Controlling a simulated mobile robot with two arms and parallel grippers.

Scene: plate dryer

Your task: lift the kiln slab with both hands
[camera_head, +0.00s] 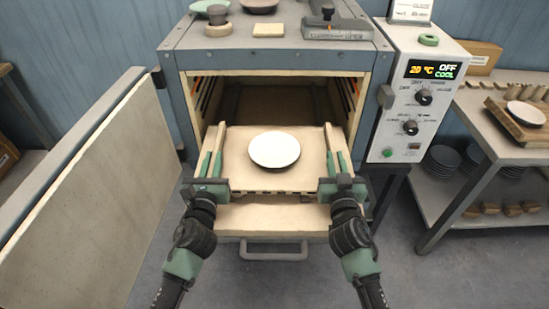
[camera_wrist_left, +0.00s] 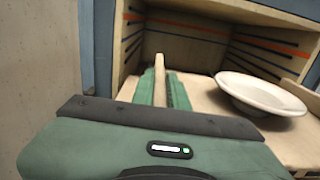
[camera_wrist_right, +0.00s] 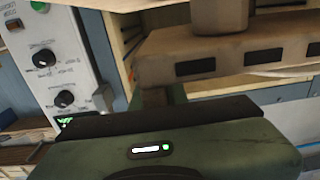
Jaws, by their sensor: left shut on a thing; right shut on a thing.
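The kiln slab (camera_head: 245,178) is a flat cream board at the mouth of the open kiln, with a raised strip along each side. A white plate with a dark rim (camera_head: 274,149) lies on it, apart from both grippers; it also shows in the left wrist view (camera_wrist_left: 262,93). My left gripper (camera_head: 211,163) is shut on the slab's left strip, which shows between its green fingers. My right gripper (camera_head: 337,163) is shut on the right strip. The slab's slotted front edge shows in the right wrist view (camera_wrist_right: 215,64). Whether it is clear of its support cannot be told.
The kiln (camera_head: 273,58) surrounds the slab's far part, with walls close on both sides. Its open door (camera_head: 105,190) stands at left. A control box (camera_head: 425,85) is at right. A cream ledge with a handle (camera_head: 273,252) lies below the slab's front. A side table (camera_head: 500,125) is further right.

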